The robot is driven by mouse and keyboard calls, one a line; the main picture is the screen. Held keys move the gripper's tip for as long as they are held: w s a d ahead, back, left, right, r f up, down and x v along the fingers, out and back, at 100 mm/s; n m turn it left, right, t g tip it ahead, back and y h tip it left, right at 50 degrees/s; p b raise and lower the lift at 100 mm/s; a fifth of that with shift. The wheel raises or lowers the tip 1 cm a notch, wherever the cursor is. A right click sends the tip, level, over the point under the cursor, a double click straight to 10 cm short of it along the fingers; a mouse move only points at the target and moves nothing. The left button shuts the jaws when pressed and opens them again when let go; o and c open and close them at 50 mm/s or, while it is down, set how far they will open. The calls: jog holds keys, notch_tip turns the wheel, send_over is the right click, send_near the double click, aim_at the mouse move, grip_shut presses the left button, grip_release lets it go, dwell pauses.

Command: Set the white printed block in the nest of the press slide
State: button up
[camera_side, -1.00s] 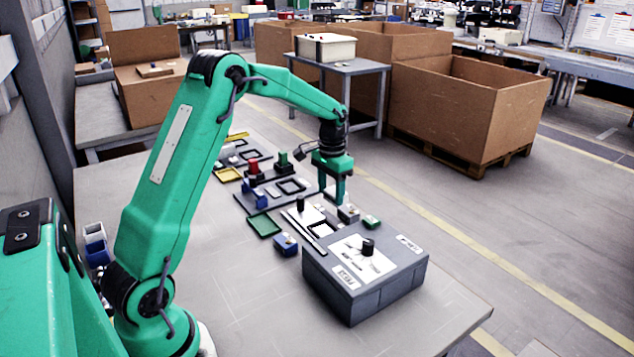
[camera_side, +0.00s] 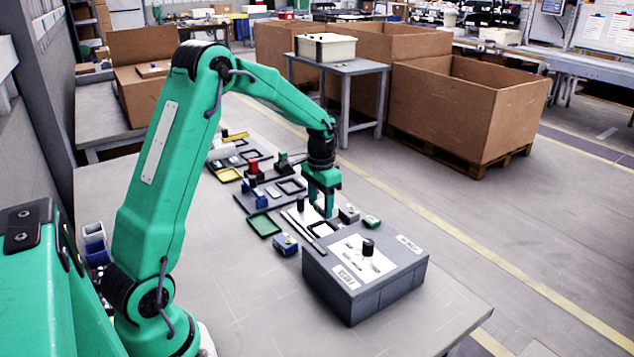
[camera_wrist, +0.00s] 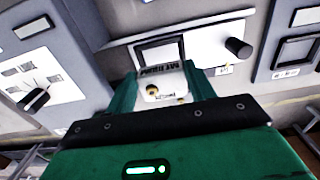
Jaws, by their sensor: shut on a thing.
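The white printed block (camera_wrist: 158,88) is between the fingers of my gripper (camera_wrist: 162,92) in the wrist view, with dark lettering and brass-coloured spots on its face. My gripper is shut on it. In the side view my gripper (camera_side: 322,211) is low over the press slide (camera_side: 299,213), a light plate with a black post. The nest (camera_wrist: 158,50), a dark square frame, lies just beyond the block in the wrist view. It also shows in the side view (camera_side: 321,229), in front of the fingers. I cannot tell whether block and nest touch.
The grey press box (camera_side: 365,285) with a black knob stands nearest the camera. A blue block (camera_side: 286,244) and green tray (camera_side: 263,225) lie left of the slide. A grey block (camera_side: 349,213) and green block (camera_side: 372,222) sit right of it. The front left tabletop is clear.

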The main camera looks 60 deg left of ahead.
aim_at(320, 215)
jog(key=shift+f, duration=2.85)
jog(key=o, duration=1.2)
jog(key=shift+c, duration=0.2)
jog(key=shift+r, duration=0.15)
jog(key=shift+r, duration=3.75)
jog(key=shift+r, duration=0.15)
jog(key=shift+r, duration=2.35)
